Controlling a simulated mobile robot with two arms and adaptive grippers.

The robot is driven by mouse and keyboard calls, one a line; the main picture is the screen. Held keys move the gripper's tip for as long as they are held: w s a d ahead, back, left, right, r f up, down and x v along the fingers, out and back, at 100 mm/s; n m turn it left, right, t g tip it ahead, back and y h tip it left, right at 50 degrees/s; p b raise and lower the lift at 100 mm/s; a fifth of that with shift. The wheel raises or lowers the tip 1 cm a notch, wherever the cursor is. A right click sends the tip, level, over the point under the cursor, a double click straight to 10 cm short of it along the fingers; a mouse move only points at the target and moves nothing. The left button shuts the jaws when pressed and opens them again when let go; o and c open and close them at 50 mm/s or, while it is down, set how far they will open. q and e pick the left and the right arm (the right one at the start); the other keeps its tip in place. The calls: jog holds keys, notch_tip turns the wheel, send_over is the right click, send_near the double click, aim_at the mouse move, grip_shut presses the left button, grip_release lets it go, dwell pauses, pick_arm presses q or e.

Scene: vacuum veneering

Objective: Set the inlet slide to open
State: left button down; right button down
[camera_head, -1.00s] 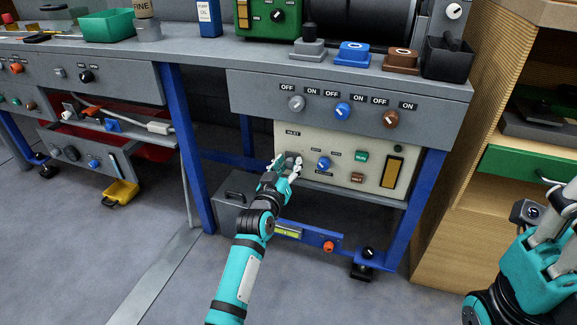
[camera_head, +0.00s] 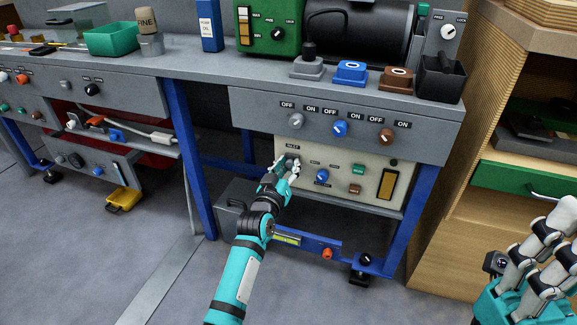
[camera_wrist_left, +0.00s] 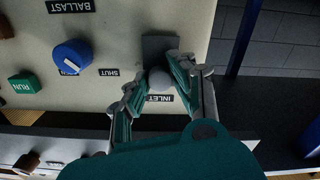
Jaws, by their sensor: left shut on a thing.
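The inlet slide is on the cream panel (camera_head: 340,200) under the bench, below a black INLET label (camera_head: 292,146). My left gripper (camera_head: 289,163) covers it in the head view. In the left wrist view, a round grey knob (camera_wrist_left: 160,79) stands in front of a dark grey plate (camera_wrist_left: 160,45), close to the INLET label (camera_wrist_left: 160,98). My left gripper (camera_wrist_left: 158,86) is shut on this knob, one finger on each side. My right gripper (camera_head: 550,240) is at the lower right, away from the panel, its tips partly cut off by the picture edge.
The blue ballast knob (camera_head: 322,175) sits just right of my left gripper, with a green RUN button (camera_head: 358,169) and a brown button (camera_head: 355,189) beyond it. A grey fascia (camera_head: 260,115) with several knobs is above. A blue leg (camera_head: 191,160) stands to the left.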

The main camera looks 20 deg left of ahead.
pick_arm(q)
jog(key=shift+r, duration=0.4)
jog(key=c, duration=1.1)
grip_release()
jog(key=shift+s, duration=0.4)
jog(key=s, duration=1.1)
jog(key=shift+a, duration=0.25)
jog(key=shift+s, duration=0.1)
